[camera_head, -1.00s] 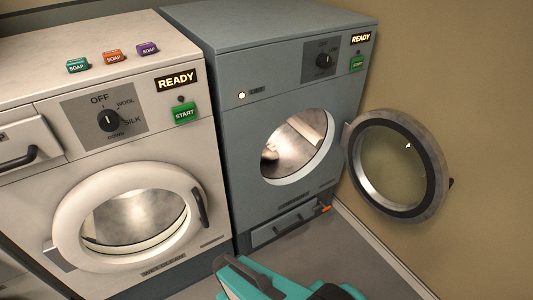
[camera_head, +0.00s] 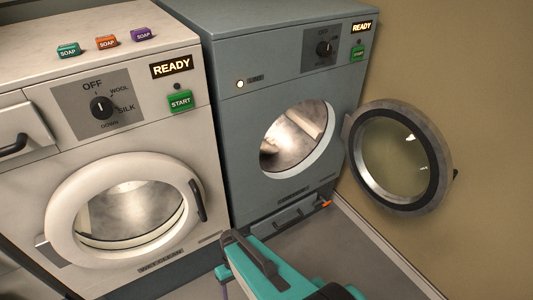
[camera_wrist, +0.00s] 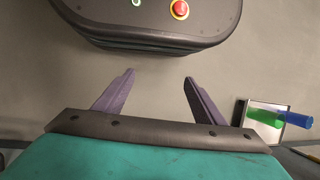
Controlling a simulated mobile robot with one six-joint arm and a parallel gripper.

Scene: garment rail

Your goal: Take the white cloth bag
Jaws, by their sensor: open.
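I cannot make out a white cloth bag in either view. My gripper (camera_wrist: 158,78) shows in the wrist view with its two purple fingers spread wide and nothing between them. Below it is bare grey floor. In the head view my teal arm reaches in at the bottom, in front of the machines; the fingers are mostly hidden there.
A white washer (camera_head: 215,215) with a shut round door stands at the left. A grey-blue dryer (camera_head: 235,140) stands right of it, its round door (camera_head: 436,160) open toward the wall. Soap boxes (camera_head: 106,42) sit on the washer. Green (camera_wrist: 265,117) and blue (camera_wrist: 297,119) objects lie at right.

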